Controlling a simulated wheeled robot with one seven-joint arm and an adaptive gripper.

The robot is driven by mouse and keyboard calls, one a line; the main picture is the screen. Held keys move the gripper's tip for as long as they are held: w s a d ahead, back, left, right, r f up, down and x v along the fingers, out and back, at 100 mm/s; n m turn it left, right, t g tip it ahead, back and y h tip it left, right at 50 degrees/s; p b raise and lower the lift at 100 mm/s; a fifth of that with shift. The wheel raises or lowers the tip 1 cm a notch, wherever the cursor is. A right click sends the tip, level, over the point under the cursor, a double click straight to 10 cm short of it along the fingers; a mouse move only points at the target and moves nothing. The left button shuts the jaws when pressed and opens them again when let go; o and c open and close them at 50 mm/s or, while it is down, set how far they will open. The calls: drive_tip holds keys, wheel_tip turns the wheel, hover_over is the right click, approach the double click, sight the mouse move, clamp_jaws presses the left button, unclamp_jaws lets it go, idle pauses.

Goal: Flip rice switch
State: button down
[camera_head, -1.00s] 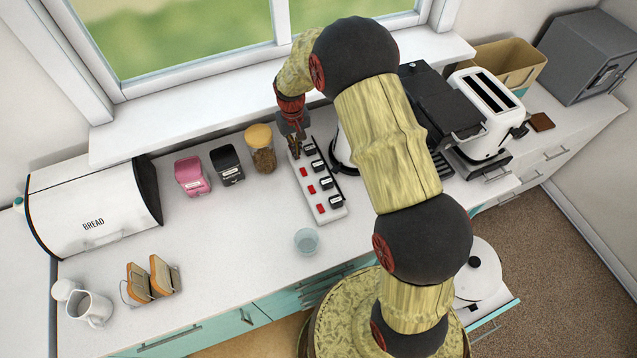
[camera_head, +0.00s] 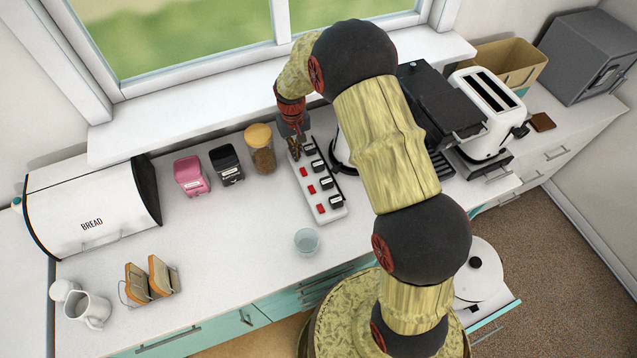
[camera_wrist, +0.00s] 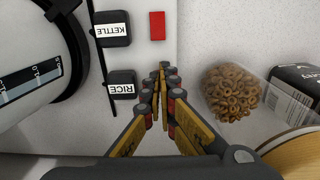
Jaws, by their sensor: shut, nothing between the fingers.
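A white power strip (camera_head: 327,213) lies on the counter, with several black plugs along its right side and red switches along its left. In the wrist view, the plug labelled RICE (camera_wrist: 121,84) sits at the near end, beside the plug labelled KETTLE (camera_wrist: 111,29). A red switch (camera_wrist: 157,26) shows level with the KETTLE plug. My gripper (camera_wrist: 163,68) is shut and empty, its tips over the strip beside the RICE plug. The switch beside that plug is hidden behind my fingers, so its position and any contact cannot be told. My gripper also shows at the strip's far end in the head view (camera_head: 294,154).
A glass (camera_head: 307,241) stands in front. A white appliance (camera_wrist: 35,75) is close beside the plugs.

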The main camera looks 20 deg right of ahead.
drive_tip(key=shift+f, duration=0.15)
drive_tip(key=shift+r+p, duration=1.9)
drive_tip(key=shift+r, duration=1.65)
drive_tip(key=shift+f, duration=0.1)
